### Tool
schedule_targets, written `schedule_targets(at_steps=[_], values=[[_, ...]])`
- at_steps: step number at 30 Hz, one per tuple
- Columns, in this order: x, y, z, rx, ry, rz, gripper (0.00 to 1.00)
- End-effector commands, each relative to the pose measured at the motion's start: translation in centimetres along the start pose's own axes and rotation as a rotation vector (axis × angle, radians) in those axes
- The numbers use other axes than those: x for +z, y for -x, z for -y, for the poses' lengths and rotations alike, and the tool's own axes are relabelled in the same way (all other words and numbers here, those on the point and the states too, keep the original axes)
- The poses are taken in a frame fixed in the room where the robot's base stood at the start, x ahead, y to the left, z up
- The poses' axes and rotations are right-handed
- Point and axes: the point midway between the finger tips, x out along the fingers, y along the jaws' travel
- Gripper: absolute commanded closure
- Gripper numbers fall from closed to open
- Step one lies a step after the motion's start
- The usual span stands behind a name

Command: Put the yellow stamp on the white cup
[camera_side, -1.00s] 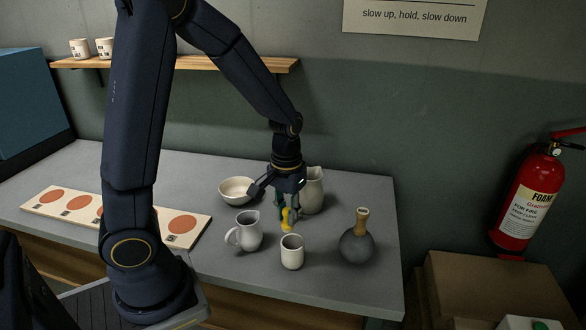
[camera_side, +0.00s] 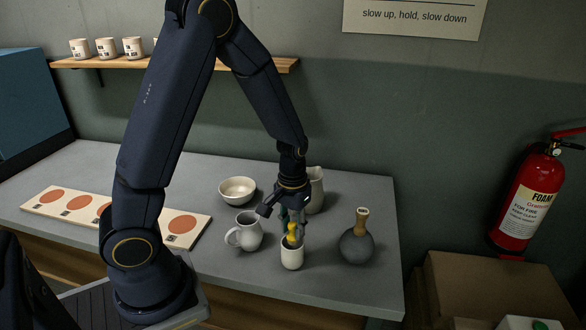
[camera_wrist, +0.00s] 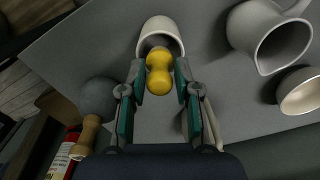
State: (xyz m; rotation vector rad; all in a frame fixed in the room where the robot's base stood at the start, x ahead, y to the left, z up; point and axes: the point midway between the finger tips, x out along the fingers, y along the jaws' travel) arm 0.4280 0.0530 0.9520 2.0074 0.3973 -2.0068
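The yellow stamp (camera_side: 292,233) is small and waisted, and it is held roughly upright at the mouth of the white cup (camera_side: 291,257). In the wrist view the stamp (camera_wrist: 160,72) lies between the fingertips and overlaps the near part of the opening of the cup (camera_wrist: 160,33). My gripper (camera_side: 291,222) is shut on the stamp, and its fingertips also show in the wrist view (camera_wrist: 160,80). The cup stands upright on the table. I cannot tell whether the stamp's lower end touches the cup's rim or is inside it.
A white jug (camera_side: 248,236) stands close left of the cup. A dark round bottle with a tan neck (camera_side: 356,246) is to the right. A bowl (camera_side: 237,190) and a tall pitcher (camera_side: 316,190) stand behind. A board with orange discs (camera_side: 60,206) lies left.

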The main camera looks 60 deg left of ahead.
Motion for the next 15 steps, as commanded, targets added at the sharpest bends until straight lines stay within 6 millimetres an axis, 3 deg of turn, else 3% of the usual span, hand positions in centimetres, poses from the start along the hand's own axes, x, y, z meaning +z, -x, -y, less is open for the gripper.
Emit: schedule_targets(at_steps=[3, 11, 15], values=[[0.0, 0.0, 0.0, 0.000, 0.000, 0.000, 0.53], [0.0, 0.1, 0.0, 0.000, 0.000, -0.001, 0.53], [-0.1, 1.1, 0.0, 0.001, -0.001, -0.004, 0.53]])
